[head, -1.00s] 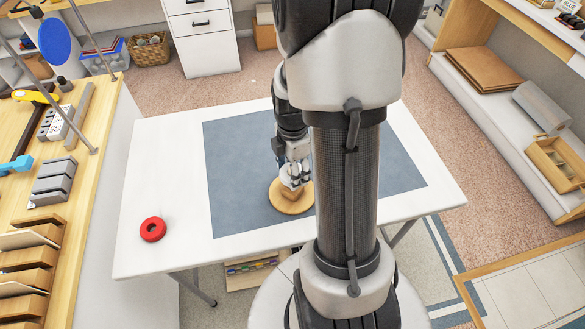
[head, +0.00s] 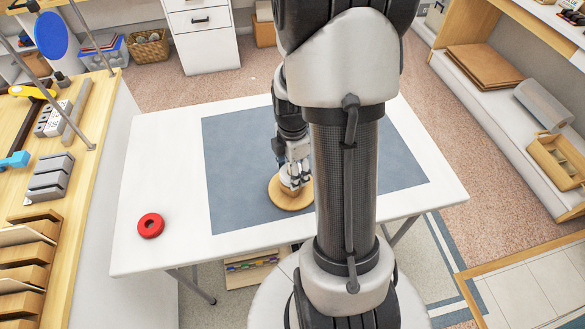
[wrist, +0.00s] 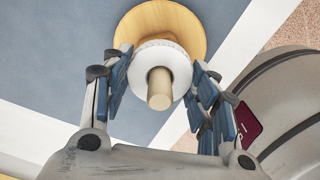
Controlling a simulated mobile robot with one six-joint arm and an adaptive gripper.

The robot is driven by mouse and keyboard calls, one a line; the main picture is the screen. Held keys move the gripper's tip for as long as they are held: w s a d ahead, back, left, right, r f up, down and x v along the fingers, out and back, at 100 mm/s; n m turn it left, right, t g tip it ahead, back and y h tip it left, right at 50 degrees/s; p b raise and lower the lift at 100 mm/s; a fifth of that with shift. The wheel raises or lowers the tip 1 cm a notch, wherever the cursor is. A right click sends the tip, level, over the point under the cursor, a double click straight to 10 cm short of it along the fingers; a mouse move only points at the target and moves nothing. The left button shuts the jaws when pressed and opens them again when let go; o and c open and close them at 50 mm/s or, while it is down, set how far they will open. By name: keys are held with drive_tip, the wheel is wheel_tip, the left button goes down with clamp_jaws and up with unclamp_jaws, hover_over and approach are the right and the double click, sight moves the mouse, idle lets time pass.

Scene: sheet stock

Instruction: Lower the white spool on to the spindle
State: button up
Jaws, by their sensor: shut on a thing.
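The white spool (wrist: 179,62) is held between the two fingers of my gripper (wrist: 161,78) in the wrist view. The light wooden spindle (wrist: 160,97) comes up through the spool's hole, so the spool is around it. The spindle's round wooden base (wrist: 188,22) shows beyond the spool. In the head view the base (head: 286,203) lies on the blue-grey mat, with my gripper (head: 292,183) pointing down just above it. The fingers largely cover the spool there. I cannot tell whether the spool touches the base.
A red ring-shaped spool (head: 151,226) lies on the bare left part of the white table (head: 165,170). The blue-grey mat (head: 240,160) is clear around the base. A wooden bench (head: 85,150) with blocks and racks stands at the left. My arm hides the table's middle right.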

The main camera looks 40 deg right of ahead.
drive_tip(key=shift+f, duration=0.15)
drive_tip(key=shift+f+b, duration=0.75)
drive_tip(key=shift+f, duration=0.15)
drive_tip(key=o, duration=1.7)
drive_tip(key=shift+o, duration=0.5)
drive_tip(key=o, duration=0.5)
drive_tip(key=shift+c, duration=0.2)
drive_tip(key=shift+r, duration=0.15)
drive_tip(key=shift+r+p, duration=3.85)
drive_tip(key=shift+r, duration=0.55)
